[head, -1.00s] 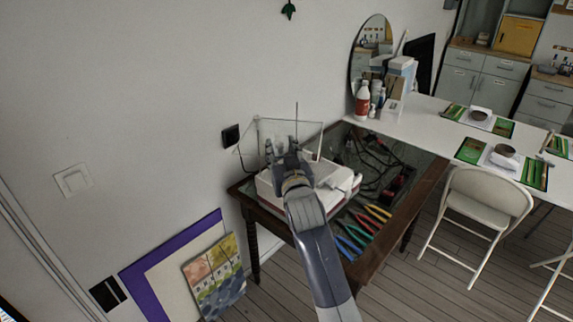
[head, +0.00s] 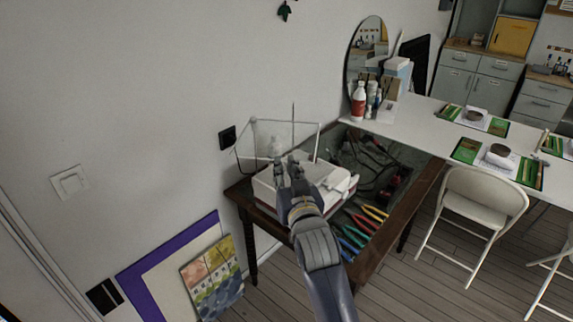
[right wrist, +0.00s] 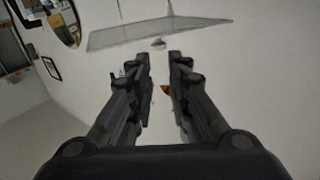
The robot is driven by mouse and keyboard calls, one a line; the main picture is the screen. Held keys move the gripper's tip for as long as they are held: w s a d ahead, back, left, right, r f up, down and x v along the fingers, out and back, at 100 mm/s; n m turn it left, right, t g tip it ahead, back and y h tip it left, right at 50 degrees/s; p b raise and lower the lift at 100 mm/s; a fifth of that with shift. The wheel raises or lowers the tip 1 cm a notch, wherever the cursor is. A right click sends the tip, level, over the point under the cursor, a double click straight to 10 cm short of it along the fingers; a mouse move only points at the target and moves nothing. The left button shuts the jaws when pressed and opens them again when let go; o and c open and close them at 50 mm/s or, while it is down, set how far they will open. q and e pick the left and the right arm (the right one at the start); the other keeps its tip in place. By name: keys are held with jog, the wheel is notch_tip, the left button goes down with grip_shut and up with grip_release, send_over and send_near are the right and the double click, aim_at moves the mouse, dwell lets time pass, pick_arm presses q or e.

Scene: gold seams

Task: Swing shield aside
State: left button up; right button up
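The shield is a clear panel with a thin pale frame (head: 303,124), standing over a white machine (head: 265,190) on the dark table. In the right wrist view the shield (right wrist: 160,32) is a grey see-through sheet beyond the fingertips. My right gripper (head: 285,161) is in front of the shield and over the machine in the head view. In the right wrist view its two fingers (right wrist: 162,58) are apart with nothing between them. They appear clear of the panel. The gripper and forearm hide part of the machine. My left gripper is not in view.
A thin upright rod (head: 293,125) stands by the shield. The wall and a black socket (head: 227,138) are close behind. Pliers (head: 352,236) and cables lie to the right on the table. A round mirror (head: 356,62) and bottles stand farther back.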

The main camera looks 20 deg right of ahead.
aim_at(293, 154)
jog(key=d+m, duration=0.2)
jog(key=m, duration=0.2)
jog(key=d+m, duration=0.3)
jog(key=m, duration=0.2)
jog(key=w+d+m+y, duration=0.1)
jog(key=d+m, duration=0.2)
jog(key=m, duration=0.1)
jog(key=shift+d+r+m+t, duration=0.1)
jog(key=shift+d+m+t, duration=0.1)
jog(key=shift+m+t, duration=0.15)
grip_shut()
jog(key=shift+m, duration=0.35)
jog(key=w+p, duration=0.1)
jog(key=w, duration=0.2)
jog(key=w+p, duration=0.1)
jog(key=w, duration=0.2)
jog(key=w+r+p, duration=0.1)
jog(key=w, duration=0.2)
jog(key=shift+w+d, duration=0.25)
jog(key=a, duration=0.1)
jog(key=a+p, duration=0.2)
jog(key=shift+s+f, duration=0.25)
jog(key=shift+f, duration=0.1)
jog(key=shift+s+a+f, duration=0.1)
jog(key=shift+s+a, duration=0.15)
jog(key=shift+a, duration=0.15)
jog(key=shift+w+f, duration=0.1)
